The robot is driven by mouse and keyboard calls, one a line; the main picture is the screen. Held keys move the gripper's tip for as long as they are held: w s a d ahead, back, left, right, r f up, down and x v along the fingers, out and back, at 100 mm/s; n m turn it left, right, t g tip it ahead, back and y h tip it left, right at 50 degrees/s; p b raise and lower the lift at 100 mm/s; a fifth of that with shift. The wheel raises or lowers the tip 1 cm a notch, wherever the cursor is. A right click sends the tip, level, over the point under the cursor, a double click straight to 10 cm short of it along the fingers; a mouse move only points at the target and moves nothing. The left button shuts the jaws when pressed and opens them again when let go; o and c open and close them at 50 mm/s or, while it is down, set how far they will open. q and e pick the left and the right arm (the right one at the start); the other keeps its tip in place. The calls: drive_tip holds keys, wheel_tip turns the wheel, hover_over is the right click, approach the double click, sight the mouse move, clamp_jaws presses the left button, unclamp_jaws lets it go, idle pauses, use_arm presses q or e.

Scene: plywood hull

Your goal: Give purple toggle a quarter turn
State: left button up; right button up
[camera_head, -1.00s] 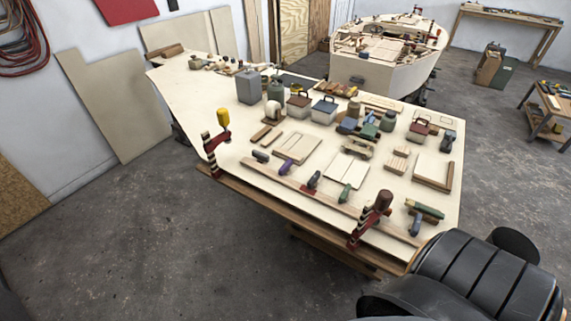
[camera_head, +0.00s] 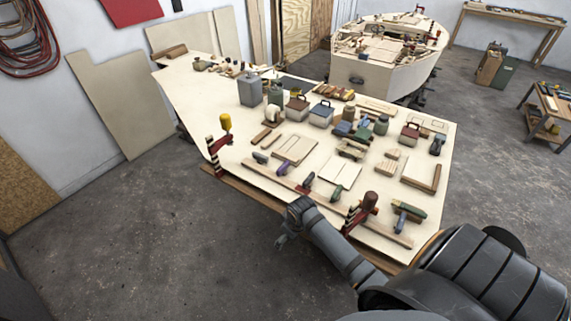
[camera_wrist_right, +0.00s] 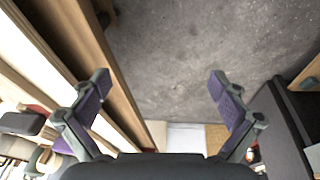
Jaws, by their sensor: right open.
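The purple toggle (camera_head: 281,168) stands near the front edge of the plywood-topped bench, in a row with other coloured handles along a wooden rail. In that view I cannot make out the purple toggle for certain; the left finger covers part of the bench side. My left gripper is not in view.
A grey handle (camera_head: 260,157), a dark red-based one (camera_head: 307,184) and a green one (camera_head: 336,192) flank the toggle. Clamps with a yellow handle (camera_head: 225,122) and a dark red handle (camera_head: 369,202) stand up at the bench edge. The floor in front (camera_head: 150,240) is clear.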

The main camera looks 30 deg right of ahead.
drive_tip(key=shift+n+y, duration=0.3)
drive_tip(key=shift+n, duration=0.3)
drive_tip(key=w+d+r, duration=0.1)
drive_tip(key=w+d, duration=0.1)
drive_tip(key=w, duration=0.1)
drive_tip(key=w+d+r, duration=0.2)
drive_tip(key=w, duration=0.2)
drive_tip(key=w+d+r, duration=0.2)
drive_tip(key=w+d, duration=0.1)
drive_tip(key=w, duration=0.1)
drive_tip(key=shift+w+r, duration=0.25)
drive_tip(key=t+y, duration=0.1)
approach(284, 166)
drive_tip(key=b+x, duration=0.9)
drive_tip(key=b, duration=0.3)
drive_tip(key=shift+s+d, duration=0.1)
drive_tip(key=shift+w+f+b, duration=0.2)
drive_tip(key=shift+f+b, duration=0.05)
drive_tip(key=shift+b, duration=0.45)
drive_tip(key=shift+r, duration=0.1)
